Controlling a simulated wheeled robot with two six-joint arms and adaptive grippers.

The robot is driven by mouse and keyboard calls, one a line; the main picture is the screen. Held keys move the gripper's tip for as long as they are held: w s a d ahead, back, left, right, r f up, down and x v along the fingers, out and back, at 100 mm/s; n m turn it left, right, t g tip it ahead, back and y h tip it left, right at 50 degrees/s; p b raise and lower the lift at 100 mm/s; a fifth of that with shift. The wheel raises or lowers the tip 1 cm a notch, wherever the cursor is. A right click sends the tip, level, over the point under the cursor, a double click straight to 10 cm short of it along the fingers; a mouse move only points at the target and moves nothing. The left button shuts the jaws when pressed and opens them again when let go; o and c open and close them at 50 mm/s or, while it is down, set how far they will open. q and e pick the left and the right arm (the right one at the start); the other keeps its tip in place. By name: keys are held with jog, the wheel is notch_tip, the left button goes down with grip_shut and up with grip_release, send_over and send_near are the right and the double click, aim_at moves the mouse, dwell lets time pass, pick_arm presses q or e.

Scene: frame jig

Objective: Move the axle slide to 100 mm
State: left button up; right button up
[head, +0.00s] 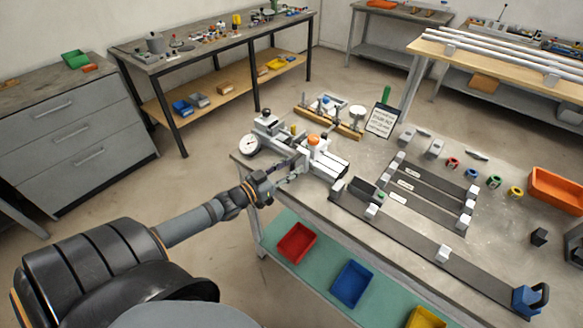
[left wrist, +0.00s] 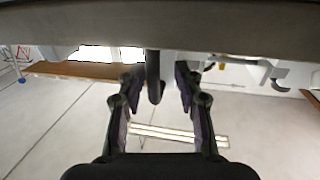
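A grey and white jig device with an orange knob (head: 314,139) stands at the left end of the workbench; I cannot tell for sure which part is the axle slide. A dark flat rail (head: 412,250) runs from it toward the front right, with white blocks on it. My left gripper (head: 284,174) is at the near left side of the device. In the left wrist view its fingers (left wrist: 157,82) are apart, with a dark rounded bar (left wrist: 153,90) showing between them; neither finger clearly touches it. My right gripper is not in view. No scale reading is legible.
A dial gauge (head: 249,144) sits at the bench's left corner. Shorter dark strips (head: 429,196), coloured rings and an orange bin (head: 557,190) lie to the right. Red (head: 297,243) and blue (head: 351,284) bins sit on the lower shelf.

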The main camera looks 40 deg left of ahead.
pick_arm(q)
jog(key=shift+w+d, duration=0.1)
jog(key=v, duration=0.7)
jog(key=shift+s, duration=0.3)
jog(key=shift+r, duration=0.1)
dwell(0.5)
